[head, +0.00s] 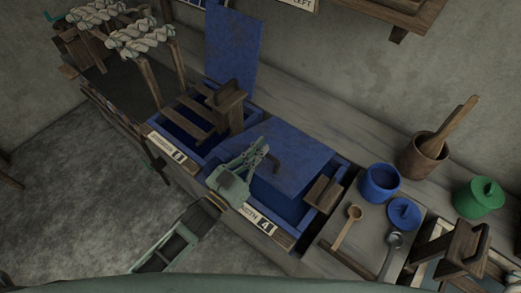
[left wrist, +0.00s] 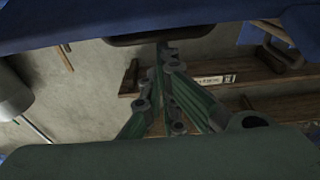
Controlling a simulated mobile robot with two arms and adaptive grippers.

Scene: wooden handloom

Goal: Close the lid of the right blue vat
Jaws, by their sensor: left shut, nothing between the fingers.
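The right blue vat (head: 339,171) stands in the bench with a plate reading 4 at its front. Its blue lid (head: 290,142) is tilted over it, partly open, with dark blue interior showing below the lid's near edge. A dark handle (head: 275,162) is on the lid. My left gripper (head: 263,146) is shut and empty, its tips by the handle; I cannot tell whether they touch. In the left wrist view the shut fingers (left wrist: 165,50) reach toward a dark handle (left wrist: 150,40) below a blue panel (left wrist: 150,18). My right gripper is not in view.
The left vat (head: 182,142) has its lid (head: 231,48) upright and a wooden frame (head: 228,105) in it. A blue pot (head: 380,184), spoons, a wooden mortar (head: 422,158) and a green pot (head: 478,198) stand to the right. Floor at the left is free.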

